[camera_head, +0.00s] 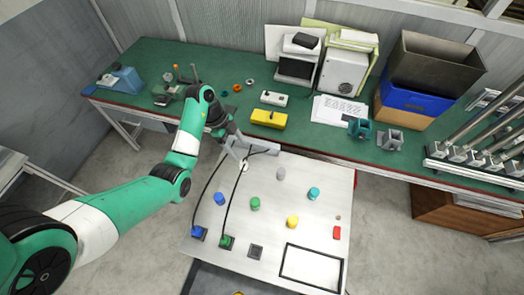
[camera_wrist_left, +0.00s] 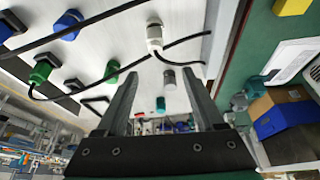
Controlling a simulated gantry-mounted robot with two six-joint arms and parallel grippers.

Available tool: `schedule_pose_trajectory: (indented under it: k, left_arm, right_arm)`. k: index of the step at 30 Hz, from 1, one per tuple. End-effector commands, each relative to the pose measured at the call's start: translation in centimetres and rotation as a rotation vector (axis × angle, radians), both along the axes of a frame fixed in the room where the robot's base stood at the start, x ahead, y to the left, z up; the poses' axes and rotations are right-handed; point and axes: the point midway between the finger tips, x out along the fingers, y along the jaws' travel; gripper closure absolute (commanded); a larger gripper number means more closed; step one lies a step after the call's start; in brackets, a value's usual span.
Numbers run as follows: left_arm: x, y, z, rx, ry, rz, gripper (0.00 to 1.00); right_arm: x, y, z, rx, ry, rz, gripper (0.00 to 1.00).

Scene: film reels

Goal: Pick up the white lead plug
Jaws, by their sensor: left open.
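The white lead plug (camera_wrist_left: 154,38) shows in the left wrist view with black cable beside it, just beyond my fingertips. In the head view the white plug (camera_head: 244,165) is a small pale shape near the top left of the white board, partly hidden by my gripper. My left gripper (camera_head: 243,153) is over that corner of the board. Its two fingers stand apart in the left wrist view (camera_wrist_left: 158,74), with no plug between them. Whether the fingers touch anything cannot be told. My right gripper is not in view.
The white board (camera_head: 270,222) holds blue (camera_head: 219,198), green (camera_head: 255,203), yellow (camera_head: 292,221), teal (camera_head: 313,193) and grey (camera_head: 281,173) pegs. Black cables run to a blue plug (camera_head: 198,232) and a green plug (camera_head: 227,241). The green bench (camera_head: 225,108) stands behind.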

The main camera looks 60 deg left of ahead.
Motion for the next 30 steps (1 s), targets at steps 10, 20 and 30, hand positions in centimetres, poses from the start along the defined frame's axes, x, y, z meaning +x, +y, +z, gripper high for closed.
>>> schedule_pose_trajectory:
  k: [10,20,30]
  left_arm:
    - [-1.3,1.6,-0.2,-0.005,0.001,0.057,0.3]
    - [0.1,0.1,-4.9,-0.003,-0.002,0.056,0.3]
    - [0.6,-1.0,-8.1,-0.004,0.0,0.055,0.3]
  right_arm:
    - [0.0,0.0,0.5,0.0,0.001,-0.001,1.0]
    - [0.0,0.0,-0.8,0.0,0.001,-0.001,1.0]
    - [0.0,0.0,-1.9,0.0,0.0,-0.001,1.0]
